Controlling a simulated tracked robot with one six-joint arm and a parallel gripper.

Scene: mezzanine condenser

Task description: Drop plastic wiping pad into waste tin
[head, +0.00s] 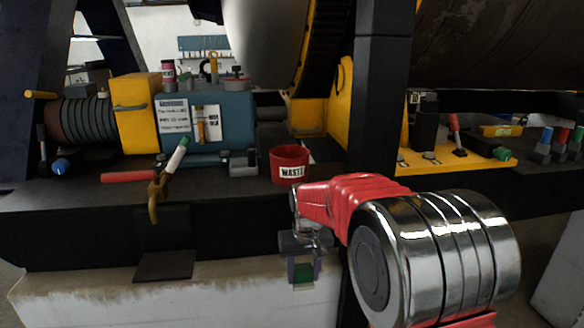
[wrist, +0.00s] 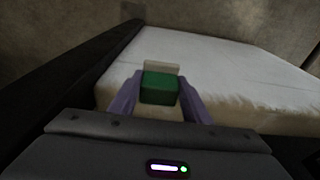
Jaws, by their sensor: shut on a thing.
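The waste tin (head: 290,165) is a red open cup with a white "WASTE" label, standing upright on the dark bench near the middle of the head view. My gripper (head: 303,274) hangs below and in front of the tin, lower than the bench's front edge. Its purple fingers are shut on a green pad with a pale strip, the wiping pad (wrist: 160,87), seen between the fingertips in the wrist view. In the head view the pad (head: 303,273) shows as a small green patch, partly hidden by the fingers. The tin is not in the wrist view.
A blue and yellow machine (head: 215,125) stands left of the tin. A green-tipped lever (head: 176,158) and a red bar (head: 128,177) are at the bench's front left. A dark post (head: 373,110) rises right of the tin. A pale block (head: 180,298) lies below the bench.

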